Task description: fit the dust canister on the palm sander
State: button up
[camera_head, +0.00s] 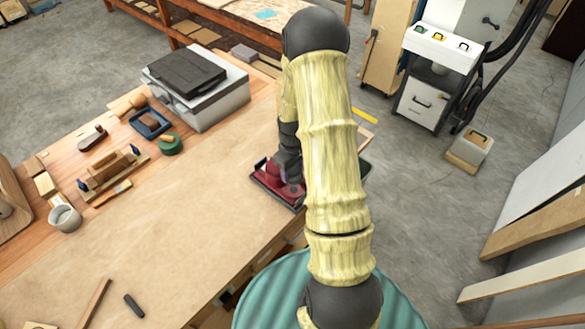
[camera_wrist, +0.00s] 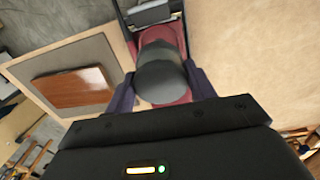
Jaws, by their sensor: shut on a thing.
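The maroon palm sander (camera_head: 282,186) sits on a dark tray-like base near the right edge of the workbench, partly covered by my arm. In the wrist view its maroon body (camera_wrist: 174,35) shows at top centre. My gripper (camera_wrist: 160,90) is shut on a dark grey rounded piece (camera_wrist: 162,80), which looks like the dust canister. The canister is in front of the maroon body in the wrist view; I cannot tell whether it touches the sander or is seated. In the head view my arm hides the fingertips.
A grey case with a black top (camera_head: 190,85) stands at the bench's back. A wooden plane (camera_head: 110,170), a grey cup (camera_head: 65,217) and a green roll (camera_head: 169,144) lie at left. A brown wood piece (camera_wrist: 75,88) lies on a grey panel. The bench's middle is clear.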

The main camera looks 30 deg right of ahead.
jog(key=shift+f+b, duration=2.15)
jog(key=shift+f, duration=1.05)
jog(key=shift+a, duration=0.1)
jog(key=o, duration=0.9)
jog(key=shift+o, duration=0.2)
jog(key=shift+o, duration=1.2)
jog(key=shift+r, duration=0.1)
jog(key=shift+r+p, duration=2.55)
jog(key=shift+r, duration=0.85)
